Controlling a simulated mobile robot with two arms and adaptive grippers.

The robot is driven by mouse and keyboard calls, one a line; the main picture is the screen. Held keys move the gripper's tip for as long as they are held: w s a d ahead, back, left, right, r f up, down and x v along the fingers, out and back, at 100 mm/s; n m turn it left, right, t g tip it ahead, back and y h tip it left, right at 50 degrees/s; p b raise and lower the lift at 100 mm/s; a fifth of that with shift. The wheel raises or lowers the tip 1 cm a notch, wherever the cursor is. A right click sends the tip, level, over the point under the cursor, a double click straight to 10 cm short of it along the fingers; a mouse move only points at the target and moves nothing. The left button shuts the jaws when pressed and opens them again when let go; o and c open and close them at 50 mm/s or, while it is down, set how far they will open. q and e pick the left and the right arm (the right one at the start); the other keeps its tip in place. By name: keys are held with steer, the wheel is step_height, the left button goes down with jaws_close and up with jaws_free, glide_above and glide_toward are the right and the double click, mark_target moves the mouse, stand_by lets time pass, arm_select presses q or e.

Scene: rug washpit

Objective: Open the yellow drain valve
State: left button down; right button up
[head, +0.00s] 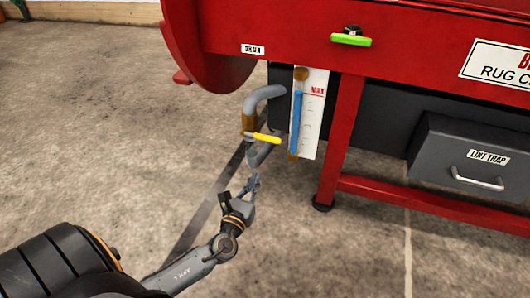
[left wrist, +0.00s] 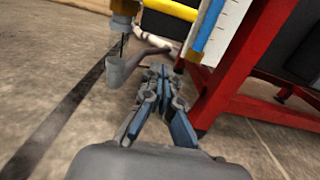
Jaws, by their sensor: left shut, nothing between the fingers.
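The yellow drain valve handle (head: 266,138) sticks out sideways to the right from a brass valve body (head: 248,122) below a grey elbow pipe (head: 264,97). The handle also shows at the top of the left wrist view (left wrist: 172,10), partly cut off by the frame edge. A grey outlet spout (left wrist: 122,68) hangs below the valve. My left gripper (head: 256,177) is shut and empty, below the handle and apart from it. Its closed fingers (left wrist: 160,72) show in the left wrist view, to the right of the spout. My right gripper is not in view.
A white level gauge (head: 314,110) with a blue column stands just right of the valve. A green handle (head: 350,40) sits above. Open concrete floor lies left.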

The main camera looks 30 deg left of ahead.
mark_target(262, 137)
arm_select(q)
steer(key=w+a+r, duration=0.2)
steer(key=w+r, duration=0.2)
steer(key=w, duration=0.4)
steer(key=shift+w+r, duration=0.15)
steer(key=shift+w, duration=0.2)
steer(key=shift+w, duration=0.1)
